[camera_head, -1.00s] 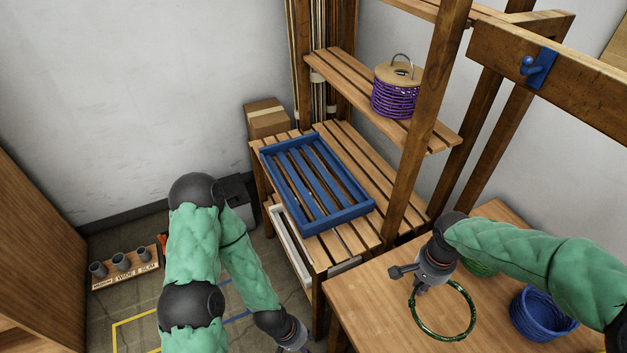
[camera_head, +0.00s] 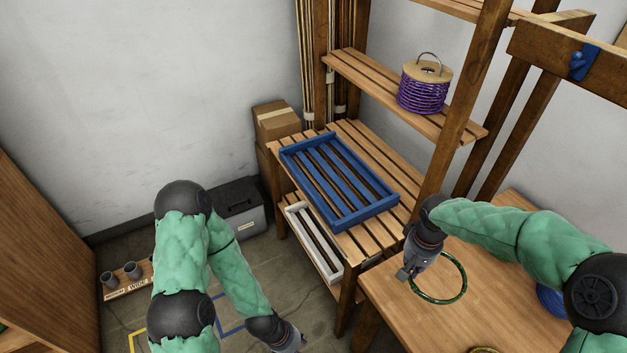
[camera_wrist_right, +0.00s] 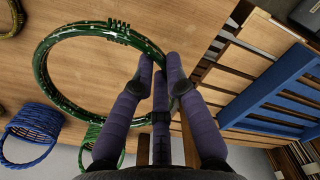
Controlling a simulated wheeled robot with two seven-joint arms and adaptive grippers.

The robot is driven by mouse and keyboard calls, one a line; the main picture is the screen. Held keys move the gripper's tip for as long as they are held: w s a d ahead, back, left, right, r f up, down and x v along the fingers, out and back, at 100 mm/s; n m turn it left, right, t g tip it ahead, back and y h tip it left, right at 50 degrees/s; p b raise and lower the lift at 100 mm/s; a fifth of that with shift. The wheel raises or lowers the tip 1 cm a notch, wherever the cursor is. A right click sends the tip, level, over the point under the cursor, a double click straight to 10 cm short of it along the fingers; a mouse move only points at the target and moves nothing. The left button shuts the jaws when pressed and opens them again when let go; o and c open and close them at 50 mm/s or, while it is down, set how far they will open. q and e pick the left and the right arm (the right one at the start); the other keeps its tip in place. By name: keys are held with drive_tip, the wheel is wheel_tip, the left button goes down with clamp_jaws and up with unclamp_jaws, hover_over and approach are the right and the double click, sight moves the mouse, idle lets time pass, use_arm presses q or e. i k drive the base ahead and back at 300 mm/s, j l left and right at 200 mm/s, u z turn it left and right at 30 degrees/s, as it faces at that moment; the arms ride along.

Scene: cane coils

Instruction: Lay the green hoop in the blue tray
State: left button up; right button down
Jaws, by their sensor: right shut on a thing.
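The green hoop (camera_head: 465,287) is a dark green ring with light flecks. My right gripper (camera_head: 408,272) is shut on its rim and holds it over the wooden table at the right. The blue tray (camera_head: 382,207) is a slatted, empty tray on the slatted bench, left of and beyond my right gripper. It also shows at the right of the wrist view (camera_wrist_right: 255,98). My left gripper (camera_head: 300,345) hangs low at the bottom edge; its fingers are mostly cut off.
A purple coil (camera_head: 424,95) stands on the shelf above the bench. An upright wooden post (camera_head: 462,115) rises between tray and table. A white slatted tray (camera_head: 312,240) sits on the lower level.

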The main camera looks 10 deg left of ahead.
sight(320, 159)
drive_tip(key=i+j, duration=0.1)
drive_tip(key=j, duration=0.35)
drive_tip(key=i+j, duration=0.15)
drive_tip(key=j, duration=0.35)
drive_tip(key=i+j, duration=0.1)
drive_tip(key=j, duration=0.35)
drive_tip(key=i+j, duration=0.1)
drive_tip(key=j, duration=0.4)
drive_tip(key=i+j+z, duration=0.1)
drive_tip(key=i, duration=1.45)
